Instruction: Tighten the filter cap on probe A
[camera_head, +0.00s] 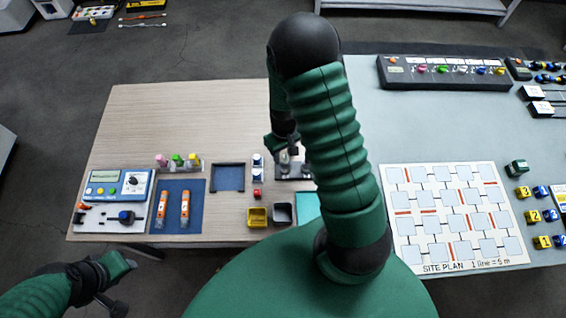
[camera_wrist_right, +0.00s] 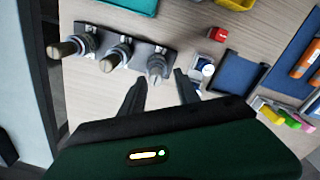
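Three upright probes stand in a dark rack; the right wrist view shows a left probe (camera_wrist_right: 73,46) and a middle probe (camera_wrist_right: 115,56) with tan ends, and a right one (camera_wrist_right: 156,65) with a grey pointed top. No letter is readable, so I cannot tell which is probe A. The rack (camera_head: 294,172) is partly hidden by my arm in the head view. My right gripper (camera_wrist_right: 160,78) is open, its dark fingers either side of the right probe's line; contact is unclear. It also shows above the rack in the head view (camera_head: 285,150). My left gripper (camera_head: 122,286) hangs off the table, lower left.
Small white bottles (camera_wrist_right: 205,70) and a red item (camera_wrist_right: 218,34) stand close to the right finger. A blue mat (camera_head: 177,207) holds orange tubes. A site plan (camera_head: 452,216) lies right.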

